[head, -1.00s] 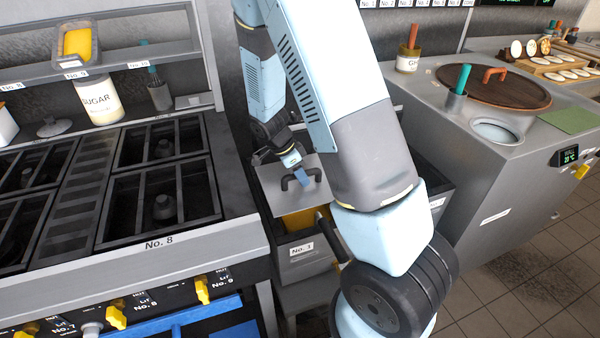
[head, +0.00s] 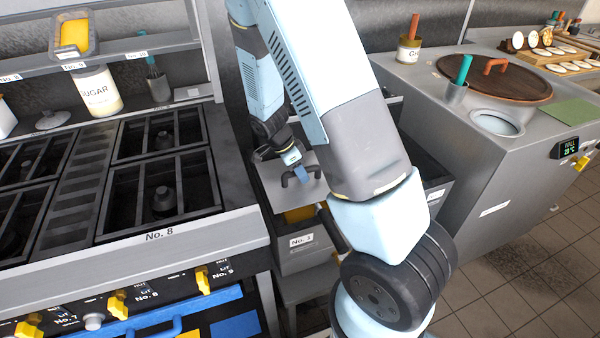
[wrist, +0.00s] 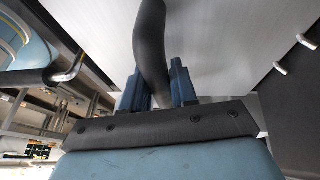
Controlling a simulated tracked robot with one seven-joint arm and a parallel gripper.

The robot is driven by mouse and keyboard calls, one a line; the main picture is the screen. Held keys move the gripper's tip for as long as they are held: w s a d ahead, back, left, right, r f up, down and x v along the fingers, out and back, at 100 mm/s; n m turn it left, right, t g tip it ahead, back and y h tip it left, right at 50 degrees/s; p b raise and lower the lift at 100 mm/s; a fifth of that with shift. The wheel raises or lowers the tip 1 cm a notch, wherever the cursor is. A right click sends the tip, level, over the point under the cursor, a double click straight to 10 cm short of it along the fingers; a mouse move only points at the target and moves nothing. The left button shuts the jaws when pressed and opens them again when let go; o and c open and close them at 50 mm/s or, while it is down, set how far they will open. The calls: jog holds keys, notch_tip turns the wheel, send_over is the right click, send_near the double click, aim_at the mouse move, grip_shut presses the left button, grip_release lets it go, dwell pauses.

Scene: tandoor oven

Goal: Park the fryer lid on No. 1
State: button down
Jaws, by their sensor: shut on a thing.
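The fryer lid (head: 272,187) is a flat grey metal plate with a black arched handle. My gripper (head: 298,174) is shut on that handle from above. In the wrist view, the blue fingers of my gripper (wrist: 160,88) stand on either side of the black handle, with the pale underlying lid (wrist: 225,45) filling much of the picture. The lid looks level over the rear part of fryer No. 1 (head: 301,258). Yellow oil shows in front of the lid's front edge. I cannot tell whether the lid touches the rim. My arm hides the lid's right side.
The No. 8 burner range (head: 165,238) stands close on the left. The tandoor counter (head: 465,150) stands on the right, with a round brown cover (head: 495,80) and a ghee jar (head: 409,48). A fryer basket handle (head: 333,230) sticks out in front of No. 1.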

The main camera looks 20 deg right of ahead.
jog(key=shift+f, duration=0.55)
jog(key=c, duration=0.8)
grip_release()
jog(key=v, duration=1.3)
jog(key=shift+a+r, duration=0.15)
jog(key=shift+r, duration=0.25)
